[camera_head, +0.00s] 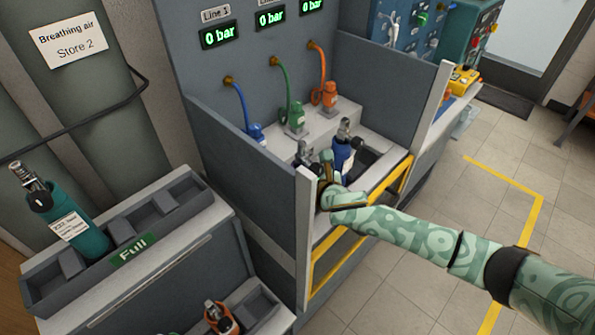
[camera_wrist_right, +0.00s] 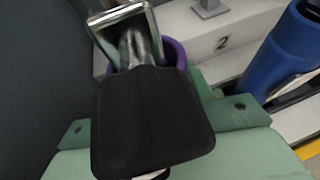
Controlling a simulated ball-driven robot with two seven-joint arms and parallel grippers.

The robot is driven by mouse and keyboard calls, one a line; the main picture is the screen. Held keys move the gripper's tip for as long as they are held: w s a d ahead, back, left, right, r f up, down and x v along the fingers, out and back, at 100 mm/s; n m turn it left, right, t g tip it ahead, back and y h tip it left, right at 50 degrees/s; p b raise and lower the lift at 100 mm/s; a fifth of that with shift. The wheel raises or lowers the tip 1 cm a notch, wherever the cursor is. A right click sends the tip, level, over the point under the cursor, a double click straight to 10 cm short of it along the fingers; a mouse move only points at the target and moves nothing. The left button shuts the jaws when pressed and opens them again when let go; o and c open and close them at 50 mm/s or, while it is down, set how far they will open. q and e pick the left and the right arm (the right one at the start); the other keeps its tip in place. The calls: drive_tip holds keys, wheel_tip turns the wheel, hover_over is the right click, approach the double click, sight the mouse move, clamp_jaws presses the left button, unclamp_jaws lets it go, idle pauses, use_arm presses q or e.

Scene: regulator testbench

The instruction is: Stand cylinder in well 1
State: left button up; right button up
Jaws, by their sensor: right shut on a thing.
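My right gripper (camera_head: 330,187) reaches into the test bench (camera_head: 262,172) from the right. It is shut on a purple cylinder (camera_wrist_right: 176,55), which shows in the wrist view with a metal valve and a large black knob in front. In the head view a metal valve (camera_head: 303,152) shows just behind the bench's side panel; the cylinder's body is mostly hidden there. A blue cylinder (camera_head: 343,157) stands to the right of it and also shows in the wrist view (camera_wrist_right: 292,50). The ledge carries the number 2 (camera_wrist_right: 222,43). Well 1 and the cylinder's bottom are hidden. My left gripper is not in view.
Blue (camera_head: 255,132), green (camera_head: 296,118) and orange (camera_head: 328,95) hose connectors sit on the ledge below displays reading 0 bar. A teal cylinder (camera_head: 75,220) leans in the rack marked Full (camera_head: 133,250). An orange cylinder (camera_head: 221,317) is at the bottom. Side panels flank the wells.

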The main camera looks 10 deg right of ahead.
drive_tip(key=shift+f+b, duration=1.45)
drive_tip(key=shift+f, duration=1.85)
drive_tip(key=o, duration=1.2)
drive_tip(key=shift+d+r, duration=0.1)
drive_tip(key=shift+o, duration=0.2)
drive_tip(key=shift+s, duration=0.15)
drive_tip(key=p+v, duration=0.1)
drive_tip(key=v, duration=0.2)
drive_tip(key=p+v, duration=0.1)
drive_tip(key=v, duration=0.1)
drive_tip(key=shift+s+d+r, duration=0.15)
drive_tip(key=shift+s+r, duration=0.1)
drive_tip(key=shift+r, duration=0.15)
drive_tip(key=p+v, duration=0.3)
drive_tip(key=v, duration=0.7)
drive_tip(key=shift+s+f, duration=0.25)
drive_tip(key=shift+s, duration=0.05)
drive_tip(key=shift+d, duration=0.1)
